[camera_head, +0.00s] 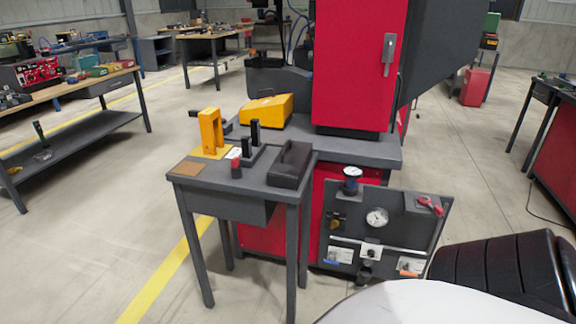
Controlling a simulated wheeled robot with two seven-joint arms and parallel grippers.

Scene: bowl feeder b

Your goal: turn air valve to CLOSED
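A dark air panel (398,230) stands at the front right of the red machine. A horizontal pipe (405,250) crosses its lower part. The small air valve (371,250) sits on this pipe, with a dark fitting below it. I cannot make out its handle position. Small labels lie to its left (339,256) and right (411,266), too small to read. A round white gauge (377,217) is above the valve. Neither gripper shows in the head view.
A small grey table (225,187) beside the panel carries a yellow bracket (211,131), a black box (290,164) and small parts. Red-handled pliers (431,206) are at the panel's upper right. The red machine (360,65) rises behind. Open floor (90,240) lies left.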

